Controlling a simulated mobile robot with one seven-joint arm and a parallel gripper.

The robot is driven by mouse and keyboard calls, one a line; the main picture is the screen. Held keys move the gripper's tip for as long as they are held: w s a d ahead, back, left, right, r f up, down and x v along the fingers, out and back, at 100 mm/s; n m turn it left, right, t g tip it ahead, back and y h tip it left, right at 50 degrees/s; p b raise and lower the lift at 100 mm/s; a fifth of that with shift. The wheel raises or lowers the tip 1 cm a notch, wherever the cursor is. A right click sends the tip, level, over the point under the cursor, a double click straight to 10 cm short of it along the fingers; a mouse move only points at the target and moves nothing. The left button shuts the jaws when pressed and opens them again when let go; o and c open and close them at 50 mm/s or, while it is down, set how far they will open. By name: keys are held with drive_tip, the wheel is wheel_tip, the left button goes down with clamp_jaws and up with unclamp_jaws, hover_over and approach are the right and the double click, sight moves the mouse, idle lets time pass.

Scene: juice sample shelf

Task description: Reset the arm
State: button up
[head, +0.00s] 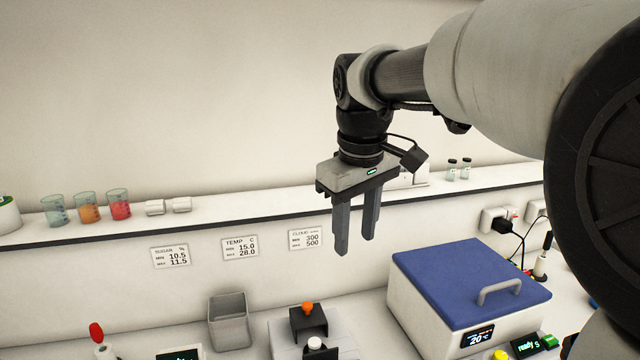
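My gripper (356,232) hangs from my arm in the middle of the head view, fingers pointing down. Its two dark grey fingers are a small gap apart, and nothing shows between them. It is in the air in front of the shelf and above the bench, apart from everything there. My arm covers part of the right side of the view.
A shelf (240,213) holds several beakers, one with red liquid (120,205), and two vials. Below stand a grey bin (229,321), a device with an orange knob (308,308), and a white box with a blue lid (470,280). Cables hang from wall sockets at right.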

drive_tip(key=s+d+f+m+t, duration=0.1)
drive_tip(key=s+d+f+m, duration=0.2)
drive_tip(key=s, duration=0.7)
drive_tip(key=s+d+f+m+t, duration=0.2)
drive_tip(key=s+d+f+m, duration=0.2)
drive_tip(key=s, duration=0.5)
drive_tip(key=shift+s+d+f, duration=0.3)
drive_tip(key=shift+s+d, duration=0.1)
drive_tip(key=shift+d, duration=0.2)
